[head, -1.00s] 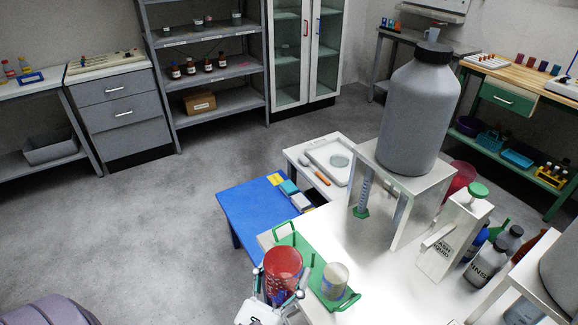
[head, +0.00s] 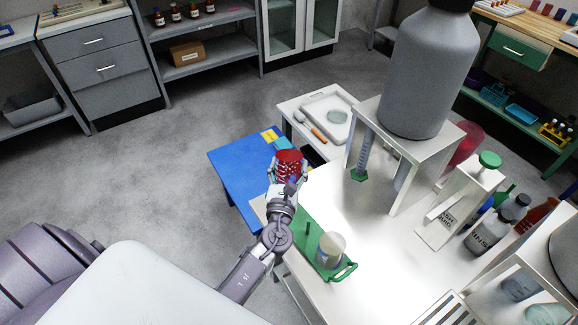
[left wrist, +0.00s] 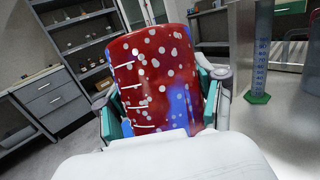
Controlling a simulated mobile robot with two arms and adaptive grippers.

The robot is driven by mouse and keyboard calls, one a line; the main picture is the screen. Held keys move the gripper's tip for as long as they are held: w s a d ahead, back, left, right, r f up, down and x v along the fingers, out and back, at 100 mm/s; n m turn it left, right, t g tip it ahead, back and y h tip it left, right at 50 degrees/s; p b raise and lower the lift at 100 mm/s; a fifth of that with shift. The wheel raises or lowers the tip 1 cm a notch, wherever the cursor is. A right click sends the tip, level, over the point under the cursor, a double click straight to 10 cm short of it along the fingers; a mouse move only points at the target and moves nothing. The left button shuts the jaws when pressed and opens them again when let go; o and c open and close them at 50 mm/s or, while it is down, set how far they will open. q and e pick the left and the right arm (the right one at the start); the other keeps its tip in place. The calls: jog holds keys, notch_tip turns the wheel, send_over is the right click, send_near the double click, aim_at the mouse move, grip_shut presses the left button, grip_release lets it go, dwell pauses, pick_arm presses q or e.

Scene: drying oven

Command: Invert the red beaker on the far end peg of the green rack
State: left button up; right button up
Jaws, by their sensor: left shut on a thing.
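The red beaker (head: 289,160) is held in my left gripper (head: 287,178), near the far end of the green rack and over the blue table's right side. In the left wrist view the beaker (left wrist: 152,70), wet with pale droplets and with white graduation marks, sits between the teal-padded fingers (left wrist: 160,108). I cannot tell which way its mouth faces. The green rack (head: 301,243) lies on the white bench; a short green peg shows in its middle. My gripper and arm hide its far end. A pale beaker (head: 331,249) stands at its near end. My right gripper is out of view.
A blue table (head: 232,173) adjoins the white bench (head: 362,240). A big grey carboy (head: 431,75) on a white stand, a graduated cylinder (head: 364,160) and wash bottles (head: 490,235) stand to the right. A tray (head: 330,115) lies on a side table behind.

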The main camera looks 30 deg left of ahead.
pick_arm(q)
notch_tip(320, 180, down, 13)
jog(key=b, duration=1.2)
jog(key=shift+r, duration=0.15)
dwell(0.7)
jog(key=shift+f+b, duration=0.5)
jog(key=o, duration=1.3)
jog(key=shift+o, duration=0.2)
jog(key=shift+r, duration=0.15)
